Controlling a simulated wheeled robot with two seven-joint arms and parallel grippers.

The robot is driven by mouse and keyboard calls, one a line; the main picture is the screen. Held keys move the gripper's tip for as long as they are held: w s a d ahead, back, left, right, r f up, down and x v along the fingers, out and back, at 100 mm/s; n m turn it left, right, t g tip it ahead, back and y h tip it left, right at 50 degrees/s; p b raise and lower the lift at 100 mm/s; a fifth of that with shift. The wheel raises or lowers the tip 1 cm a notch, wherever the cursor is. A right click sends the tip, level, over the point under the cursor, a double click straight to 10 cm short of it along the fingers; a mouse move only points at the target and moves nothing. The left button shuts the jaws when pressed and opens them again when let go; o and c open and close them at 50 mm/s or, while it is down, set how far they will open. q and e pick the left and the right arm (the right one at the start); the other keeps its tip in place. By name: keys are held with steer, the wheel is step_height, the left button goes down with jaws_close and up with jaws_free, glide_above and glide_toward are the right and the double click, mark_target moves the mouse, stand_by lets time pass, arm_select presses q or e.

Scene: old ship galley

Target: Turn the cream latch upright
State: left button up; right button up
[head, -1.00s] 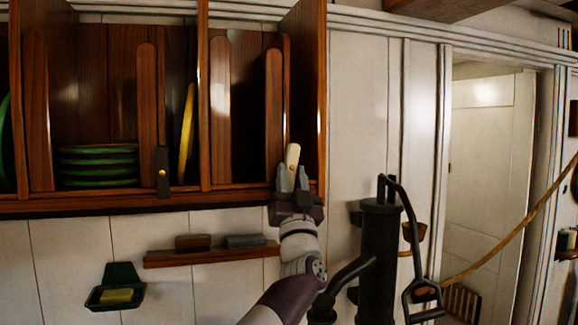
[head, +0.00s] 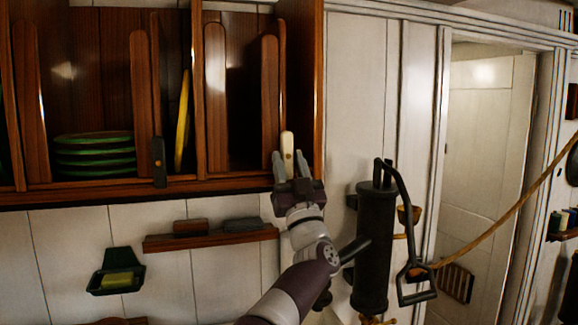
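The cream latch (head: 287,146) is at the lower right of the wooden cabinet front in the head view. It stands close to upright, with a brass pivot on it. My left gripper (head: 291,165) is open, its fingers pointing up. One finger is on each side of the latch's lower part, with a gap visible to the right. I cannot tell whether the left finger touches it. My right gripper is not in view.
A dark latch (head: 158,160) stands upright on the cabinet's rail to the left. Below are a wall shelf (head: 205,240) and a soap dish (head: 117,278). A black pump (head: 375,245) stands close right of my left arm.

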arm_select(q)
steer(key=shift+o, duration=0.4)
steer(key=shift+d, duration=0.1)
steer(key=shift+f, duration=0.2)
steer(key=b+v, duration=0.5)
steer(key=shift+w+f, duration=0.15)
steer(key=shift+f, duration=0.1)
steer(key=b, duration=0.4)
glide_toward(289, 167)
steer(key=s+f, duration=0.1)
steer(key=s, duration=0.2)
steer(key=shift+w+d+f, duration=0.1)
steer(key=shift+w+d, duration=0.1)
steer(key=shift+d, duration=0.2)
